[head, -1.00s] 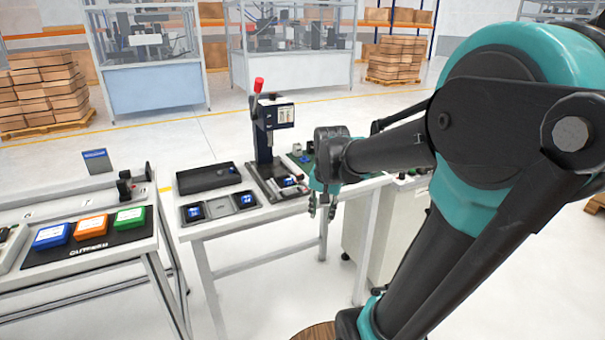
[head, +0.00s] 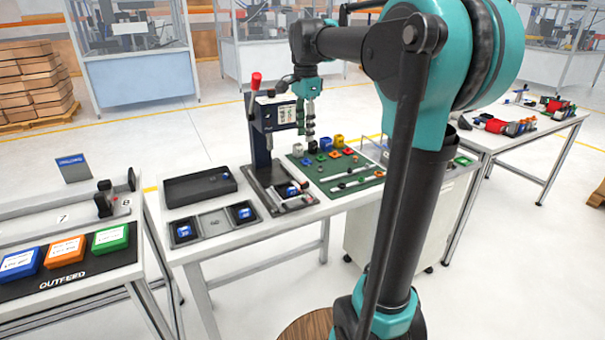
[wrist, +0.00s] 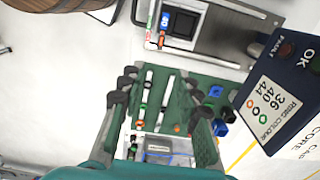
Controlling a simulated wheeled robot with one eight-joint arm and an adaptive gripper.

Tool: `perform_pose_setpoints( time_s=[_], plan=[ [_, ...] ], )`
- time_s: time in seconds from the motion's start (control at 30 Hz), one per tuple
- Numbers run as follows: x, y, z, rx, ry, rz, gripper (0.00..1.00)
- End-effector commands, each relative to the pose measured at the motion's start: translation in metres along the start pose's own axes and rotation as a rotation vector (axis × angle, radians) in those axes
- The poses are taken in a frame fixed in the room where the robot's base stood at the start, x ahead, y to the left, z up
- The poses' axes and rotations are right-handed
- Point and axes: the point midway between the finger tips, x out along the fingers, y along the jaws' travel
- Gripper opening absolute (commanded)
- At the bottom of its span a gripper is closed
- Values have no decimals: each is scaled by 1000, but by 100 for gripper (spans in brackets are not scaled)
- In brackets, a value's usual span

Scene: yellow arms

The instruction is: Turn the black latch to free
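My gripper (head: 310,140) hangs pointing down in the head view, above the green mat and to the right of the press. In the wrist view its two fingers stand wide apart over the mat, with nothing between them at the tips (wrist: 158,88). The press (head: 263,135) has a red-knobbed lever. On its base plate is a fixture (head: 292,190) with a blue part and a red mark. The fixture also shows at the top of the wrist view (wrist: 181,22), with a dark part in it. I cannot tell for sure which dark part is the black latch.
The green mat (head: 326,181) holds white rails and small coloured parts. A black tray (head: 199,187) and a grey tray (head: 213,222) with blue-topped pieces lie left of the press. Blue, orange and green boxes (head: 66,251) sit on the left table. Another table stands right.

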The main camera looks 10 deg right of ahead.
Motion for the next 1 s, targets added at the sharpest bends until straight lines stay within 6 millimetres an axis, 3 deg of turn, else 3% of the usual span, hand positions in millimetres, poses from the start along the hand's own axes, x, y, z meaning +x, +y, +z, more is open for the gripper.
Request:
perform_pose_setpoints(
  time_s=[0.17,0.8,1.0],
  plan=[
    [13,-1,0,4,0,2,33],
    [135,0,0,3,0,1,33],
    [162,0,0,3,0,1,33]
  ],
)
